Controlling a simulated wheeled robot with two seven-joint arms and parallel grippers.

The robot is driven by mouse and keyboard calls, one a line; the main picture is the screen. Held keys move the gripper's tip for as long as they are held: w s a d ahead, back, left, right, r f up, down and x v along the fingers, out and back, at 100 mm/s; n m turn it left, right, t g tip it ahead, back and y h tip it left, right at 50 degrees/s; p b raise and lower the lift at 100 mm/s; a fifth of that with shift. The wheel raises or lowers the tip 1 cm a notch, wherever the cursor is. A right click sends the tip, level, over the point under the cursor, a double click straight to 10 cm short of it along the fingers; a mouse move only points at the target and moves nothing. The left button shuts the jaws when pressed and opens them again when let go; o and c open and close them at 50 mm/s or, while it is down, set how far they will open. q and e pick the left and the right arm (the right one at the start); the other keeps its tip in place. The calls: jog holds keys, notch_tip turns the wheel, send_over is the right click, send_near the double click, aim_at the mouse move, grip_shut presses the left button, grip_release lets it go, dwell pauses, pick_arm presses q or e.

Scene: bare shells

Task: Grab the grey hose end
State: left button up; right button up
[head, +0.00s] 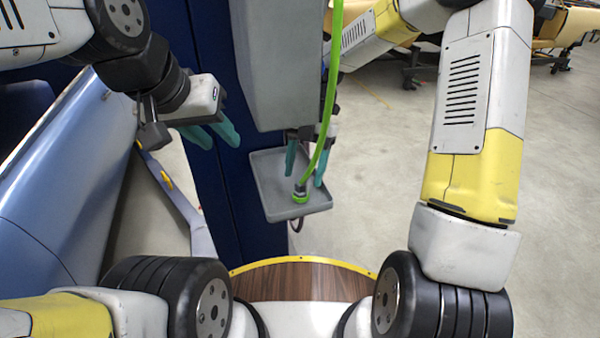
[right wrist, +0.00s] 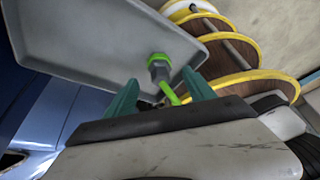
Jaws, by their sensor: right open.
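The grey hose end (head: 300,191) stands on the grey tray with a bright green ring at its foot. A green hose (head: 330,90) runs up from it. In the right wrist view the hose end (right wrist: 158,70) shows just past the fingertips, in line with the gap between them. My right gripper (head: 306,168) is open, its teal fingers on either side of the hose, above the tray. I cannot tell whether a finger touches the hose. My left gripper (head: 222,146) is open and empty, off to the left, away from the hose.
The grey tray (head: 272,182) has a raised rim and is fixed before a dark blue column (head: 215,75). A grey housing (head: 275,60) hangs above it. A blue car-body shell (head: 70,180) stands at the left.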

aim_at(301, 188)
jog(key=x, duration=0.5)
grip_shut()
dwell(0.3)
